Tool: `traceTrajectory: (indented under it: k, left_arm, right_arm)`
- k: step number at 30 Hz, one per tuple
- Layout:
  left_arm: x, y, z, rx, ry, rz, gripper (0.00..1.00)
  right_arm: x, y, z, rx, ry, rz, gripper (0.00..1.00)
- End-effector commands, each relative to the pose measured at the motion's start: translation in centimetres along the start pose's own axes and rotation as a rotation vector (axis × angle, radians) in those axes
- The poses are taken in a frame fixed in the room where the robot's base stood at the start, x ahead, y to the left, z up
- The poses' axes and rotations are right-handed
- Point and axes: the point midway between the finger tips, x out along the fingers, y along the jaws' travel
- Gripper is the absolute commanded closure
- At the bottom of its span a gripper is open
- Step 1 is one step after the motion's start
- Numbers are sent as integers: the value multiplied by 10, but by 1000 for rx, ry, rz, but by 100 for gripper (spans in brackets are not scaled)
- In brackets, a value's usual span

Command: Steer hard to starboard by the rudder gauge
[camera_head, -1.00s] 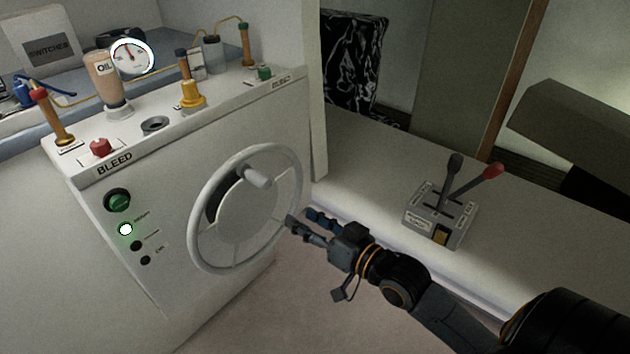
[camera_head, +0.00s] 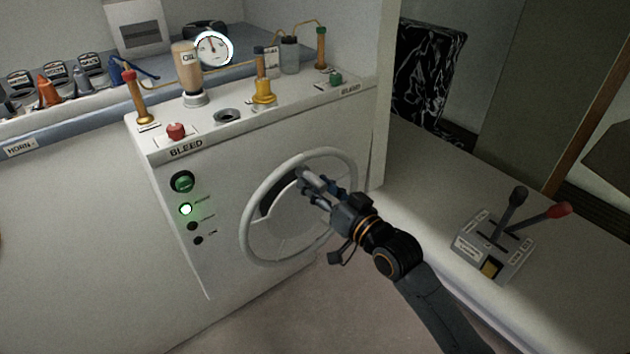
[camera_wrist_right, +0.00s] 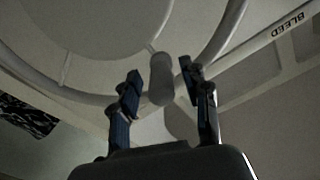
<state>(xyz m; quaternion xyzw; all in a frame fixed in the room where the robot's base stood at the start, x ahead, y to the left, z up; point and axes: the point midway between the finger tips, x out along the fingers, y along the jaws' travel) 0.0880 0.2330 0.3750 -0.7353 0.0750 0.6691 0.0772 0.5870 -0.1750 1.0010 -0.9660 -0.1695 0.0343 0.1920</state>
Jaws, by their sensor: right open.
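The white steering wheel (camera_head: 248,222) is upright on the front of the white console. Its knob (camera_head: 313,180) sticks out near the upper right of the wheel. My right gripper (camera_head: 312,188) is at the knob. In the right wrist view the knob (camera_wrist_right: 161,80) lies between the two open fingers of the gripper (camera_wrist_right: 160,92), with a gap visible on each side. The rudder gauge (camera_head: 213,48) is a round white dial behind the console top, with its needle pointing roughly up. My left gripper is not in view.
The console top carries an oil bottle (camera_head: 187,72), a red button (camera_head: 176,131) and brass fittings. A green lamp (camera_head: 185,209) glows on its front. A lever box (camera_head: 494,246) with black and red levers stands on the ledge at right.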

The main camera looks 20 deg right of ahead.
Motion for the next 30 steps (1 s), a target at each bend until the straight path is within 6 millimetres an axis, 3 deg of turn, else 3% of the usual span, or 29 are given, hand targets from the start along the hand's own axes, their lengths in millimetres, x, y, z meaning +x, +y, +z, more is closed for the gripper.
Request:
traceTrajectory:
  k: [12, 19, 30]
  left_arm:
    - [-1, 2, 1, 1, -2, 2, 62]
    - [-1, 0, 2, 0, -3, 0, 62]
    - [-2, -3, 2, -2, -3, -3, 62]
  right_arm:
    - [10, 0, 0, -1, 0, -1, 54]
    - [10, 0, 0, -1, 0, 0, 99]
    - [10, 1, -1, 11, 0, 0, 100]
